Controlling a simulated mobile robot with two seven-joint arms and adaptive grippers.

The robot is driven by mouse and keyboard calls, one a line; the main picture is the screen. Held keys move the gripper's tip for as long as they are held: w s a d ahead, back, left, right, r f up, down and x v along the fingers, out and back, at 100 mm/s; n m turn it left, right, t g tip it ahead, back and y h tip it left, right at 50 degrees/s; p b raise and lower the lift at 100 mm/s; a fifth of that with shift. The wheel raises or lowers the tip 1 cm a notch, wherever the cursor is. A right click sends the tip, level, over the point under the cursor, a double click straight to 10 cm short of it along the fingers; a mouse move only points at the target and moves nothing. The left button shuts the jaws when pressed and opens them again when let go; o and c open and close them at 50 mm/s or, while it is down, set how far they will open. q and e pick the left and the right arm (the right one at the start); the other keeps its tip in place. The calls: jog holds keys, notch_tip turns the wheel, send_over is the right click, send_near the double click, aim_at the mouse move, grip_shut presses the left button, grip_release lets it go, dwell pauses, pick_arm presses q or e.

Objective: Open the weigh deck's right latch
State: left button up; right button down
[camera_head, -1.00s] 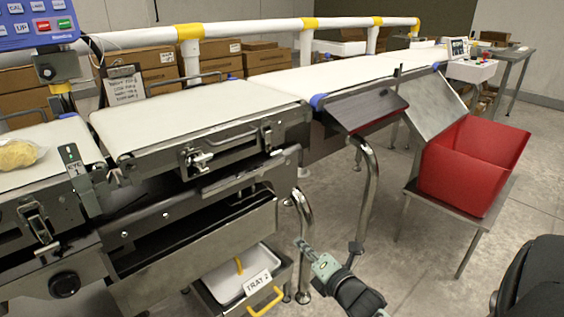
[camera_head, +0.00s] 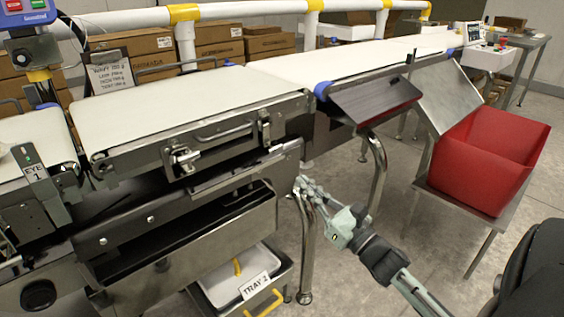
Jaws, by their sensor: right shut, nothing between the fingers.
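The weigh deck (camera_head: 180,104) is the white-topped conveyor section left of centre, with a bar handle (camera_head: 224,132) on its front side. A silver toggle latch (camera_head: 183,160) sits on that front side, left of the handle. A smaller dark fitting (camera_head: 265,134) is near the deck's right end; I cannot tell whether it is a latch. My right gripper (camera_head: 302,184) is shut and empty. In the picture it is right of and below the deck's right end, in front of a metal leg, apart from the latch. My left gripper is not in view.
Below the deck is a drawer with a white tray labelled TRAY 2 (camera_head: 255,285) and a yellow handle. A dark sloping plate (camera_head: 375,99) juts out right of the deck. A red bin (camera_head: 480,160) stands at the right.

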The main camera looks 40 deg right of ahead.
send_near(270, 138)
jog(key=w+f, duration=0.2)
jog(key=w, duration=0.3)
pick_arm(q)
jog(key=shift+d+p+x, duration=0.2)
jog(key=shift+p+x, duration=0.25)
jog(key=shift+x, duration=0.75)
pick_arm(e)
jog(key=shift+w+a+r, duration=0.15)
jog(key=shift+w+a, duration=0.3)
jog(key=shift+a, duration=0.05)
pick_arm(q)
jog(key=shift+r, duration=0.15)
pick_arm(e)
jog(key=shift+s+d, duration=0.1)
